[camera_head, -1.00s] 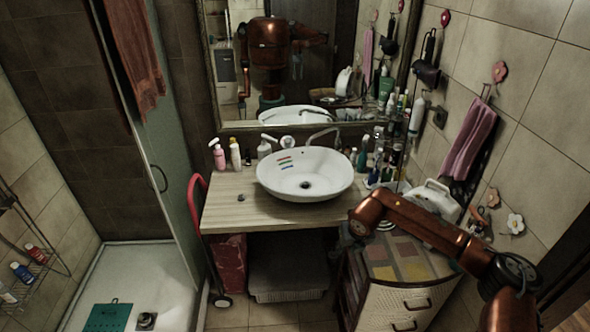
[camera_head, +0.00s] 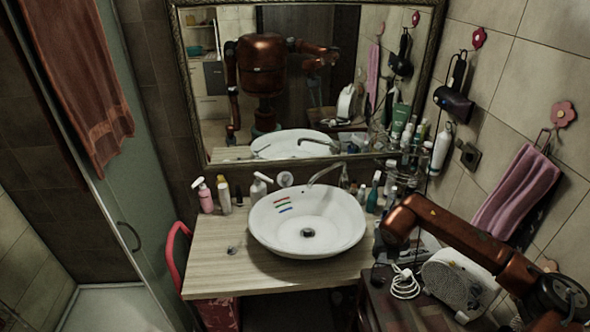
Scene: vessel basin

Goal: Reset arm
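My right arm reaches in from the right edge over the cabinet at the lower right. Its copper-coloured links bend downward near the right edge of the basin. My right gripper (camera_head: 384,246) is a small dark shape below that bend, beside the counter. It is mostly hidden behind my arm, so its fingers cannot be made out. I see nothing clearly held in it. My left gripper and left arm are not directly in view; only the mirror shows my body with its arms.
A white basin (camera_head: 290,243) with coloured stripes sits on the wooden counter (camera_head: 215,262). A white appliance (camera_head: 455,280) with a cord is on the cabinet below my arm. A glass shower panel (camera_head: 150,200) is at left.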

